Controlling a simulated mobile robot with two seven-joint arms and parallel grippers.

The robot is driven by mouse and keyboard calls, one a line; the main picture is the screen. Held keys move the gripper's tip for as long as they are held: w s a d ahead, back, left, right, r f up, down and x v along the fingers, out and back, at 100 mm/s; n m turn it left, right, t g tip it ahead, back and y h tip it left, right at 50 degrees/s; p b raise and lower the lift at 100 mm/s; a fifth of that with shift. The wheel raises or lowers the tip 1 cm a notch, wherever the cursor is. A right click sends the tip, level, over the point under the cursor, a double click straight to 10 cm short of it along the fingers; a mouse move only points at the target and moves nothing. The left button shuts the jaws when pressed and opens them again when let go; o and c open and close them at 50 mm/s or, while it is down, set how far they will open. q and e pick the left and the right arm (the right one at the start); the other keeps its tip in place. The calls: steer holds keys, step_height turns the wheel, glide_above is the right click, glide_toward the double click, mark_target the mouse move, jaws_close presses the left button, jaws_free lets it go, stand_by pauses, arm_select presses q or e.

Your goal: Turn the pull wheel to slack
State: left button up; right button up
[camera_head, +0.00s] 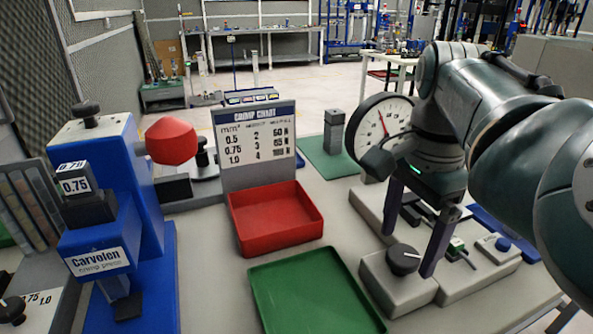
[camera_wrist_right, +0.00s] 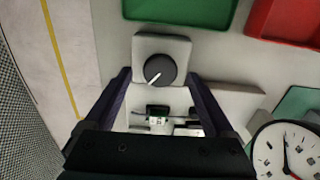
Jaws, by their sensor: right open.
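The pull wheel is a dark round knob (camera_head: 403,259) on a grey block (camera_head: 378,286) at the right front of the bench. In the right wrist view the knob (camera_wrist_right: 160,69) shows a white pointer line aimed toward the lower left. My right gripper (camera_head: 409,252) is open and points down at it. In the wrist view its two fingertips (camera_wrist_right: 159,75) lie on either side of the knob, with gaps visible. I cannot tell how far the tips reach down beside it. My left gripper is not in view.
A round dial gauge (camera_head: 378,122) stands behind my right gripper. A small connector piece (camera_head: 457,244) and a blue button (camera_head: 503,243) are right of the knob. A green tray (camera_head: 312,290), red tray (camera_head: 275,218) and blue crimp press (camera_head: 100,215) lie to the left.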

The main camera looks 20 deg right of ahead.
steer(key=shift+f, duration=1)
steer(key=shift+c, duration=0.3)
